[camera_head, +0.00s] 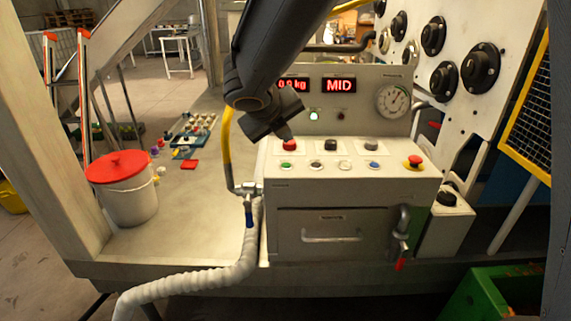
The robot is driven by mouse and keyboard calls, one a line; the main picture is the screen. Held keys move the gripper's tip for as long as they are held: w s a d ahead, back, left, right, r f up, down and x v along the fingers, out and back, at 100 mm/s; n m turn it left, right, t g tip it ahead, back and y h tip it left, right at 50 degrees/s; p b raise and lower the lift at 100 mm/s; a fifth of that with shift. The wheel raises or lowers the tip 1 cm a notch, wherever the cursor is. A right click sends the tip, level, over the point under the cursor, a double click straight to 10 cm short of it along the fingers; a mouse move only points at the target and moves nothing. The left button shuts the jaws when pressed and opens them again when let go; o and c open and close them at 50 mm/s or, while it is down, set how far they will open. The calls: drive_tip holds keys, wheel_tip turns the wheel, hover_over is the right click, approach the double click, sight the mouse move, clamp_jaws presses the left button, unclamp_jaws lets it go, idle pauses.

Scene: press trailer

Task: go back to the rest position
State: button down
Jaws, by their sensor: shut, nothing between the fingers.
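My gripper (287,133) hangs at the end of my dark arm, which comes down from the top of the picture. Its tip points down just above the red button (289,145) on the left of the control box (345,237). It is shut with nothing in it. I cannot tell whether the tip touches the button. The display behind reads "MID" (339,85), and the weight display (294,85) is partly covered by my arm.
A white bucket with a red lid (117,167) stands at the left. A yellow hose (227,150) and a ribbed white hose (190,285) run along the box's left side. A red mushroom button (413,161), a gauge (392,101) and a knobbed panel (480,68) are at the right.

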drive_tip(key=s+d+f+n+g+y, duration=0.1)
drive_tip(key=s+d+f+n, duration=0.4)
drive_tip(key=n, duration=0.5)
drive_tip(key=s+d+f+n+g+y, duration=0.1)
drive_tip(key=s+d+f+n+g, duration=0.2)
drive_tip(key=s+n, duration=0.6)
drive_tip(key=s+d+f+n+g+y+b, duration=0.1)
drive_tip(key=s+d+f+n+g, duration=0.2)
drive_tip(key=s+d+f+n, duration=0.4)
drive_tip(key=shift+s+d+n, duration=0.25)
drive_tip(key=shift+d+n, duration=0.9)
drive_tip(key=shift+n, duration=1.35)
